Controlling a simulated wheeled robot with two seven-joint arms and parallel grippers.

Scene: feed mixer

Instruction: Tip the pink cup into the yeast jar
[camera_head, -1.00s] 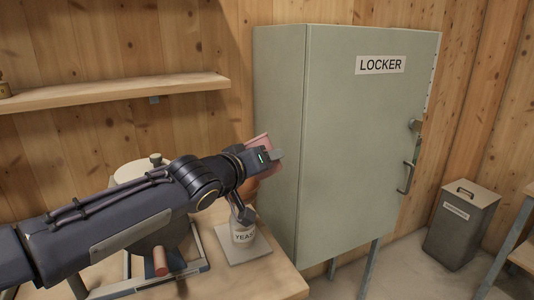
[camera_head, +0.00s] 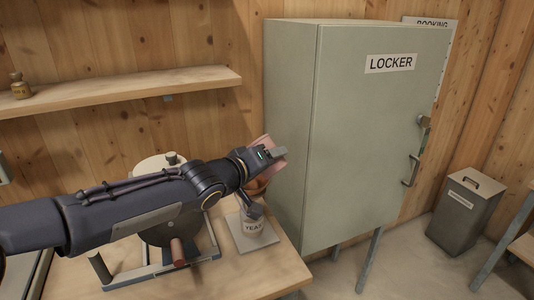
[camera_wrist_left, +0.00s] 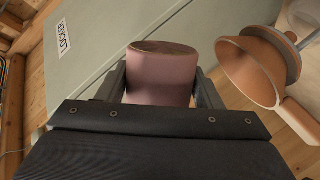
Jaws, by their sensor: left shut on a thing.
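The pink cup (camera_head: 262,143) is held in my left gripper (camera_head: 275,153), which is shut on its sides. In the head view the cup looks tilted, high beside the locker. My wrist partly hides the jar's top. A brown, flared, funnel-like piece (camera_wrist_left: 250,70) shows right of the cup in the wrist view, apart from it. My right gripper is not in view.
The grey-green locker (camera_head: 375,140) stands close to the right of the cup. A drum-like mixer (camera_head: 170,225) sits behind my arm on the wooden table (camera_head: 262,272). A shelf (camera_head: 130,90) runs along the back wall. A grey bin (camera_head: 465,215) is at far right.

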